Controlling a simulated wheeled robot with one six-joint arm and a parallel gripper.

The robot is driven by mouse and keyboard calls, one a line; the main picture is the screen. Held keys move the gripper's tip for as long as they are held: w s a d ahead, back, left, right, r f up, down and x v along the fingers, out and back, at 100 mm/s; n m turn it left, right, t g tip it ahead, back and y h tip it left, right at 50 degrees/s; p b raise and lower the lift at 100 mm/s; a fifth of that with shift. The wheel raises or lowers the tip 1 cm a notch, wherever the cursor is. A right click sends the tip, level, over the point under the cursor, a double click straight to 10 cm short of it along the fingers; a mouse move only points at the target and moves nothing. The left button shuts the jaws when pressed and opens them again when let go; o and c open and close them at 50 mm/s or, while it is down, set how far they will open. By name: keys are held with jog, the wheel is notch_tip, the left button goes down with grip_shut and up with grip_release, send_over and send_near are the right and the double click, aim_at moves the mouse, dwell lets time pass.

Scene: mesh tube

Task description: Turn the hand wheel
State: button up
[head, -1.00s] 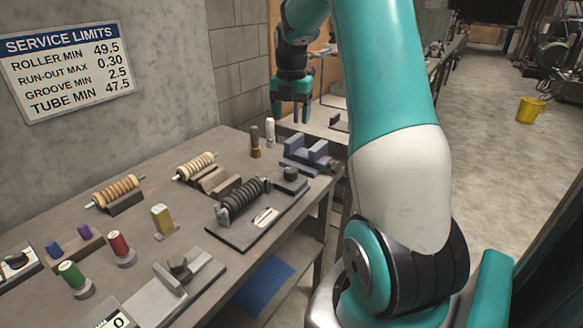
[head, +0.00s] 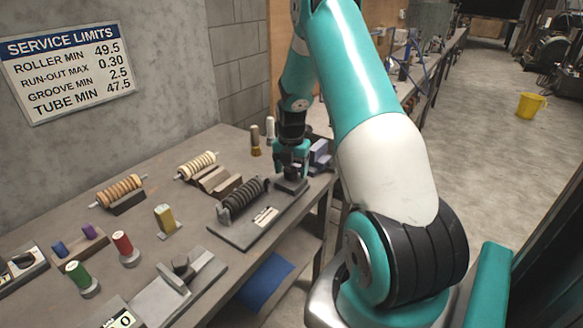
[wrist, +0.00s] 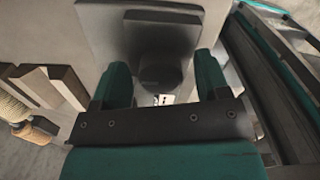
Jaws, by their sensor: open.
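The hand wheel is a dark round knob on a small block at the right end of the roller fixture (head: 232,236). In the head view my gripper (head: 291,172) is right over it and largely hides it. In the wrist view the dark hand wheel (wrist: 163,62) lies between the two teal fingers of my gripper (wrist: 160,80). My gripper is open, with a finger on each side of the wheel; I cannot tell whether they touch it. The dark ribbed roller (head: 243,198) sits on the fixture left of my gripper.
A blue-grey block fixture (head: 320,155) stands close behind my gripper. Two small bottles (head: 255,140) stand to its back left. Tan rollers on cradles (head: 198,164) and coloured spools (head: 122,247) occupy the bench's left. The bench's right edge is close.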

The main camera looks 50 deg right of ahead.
jog(key=c, duration=0.9)
jog(key=shift+c, duration=0.2)
jog(key=shift+m, duration=0.5)
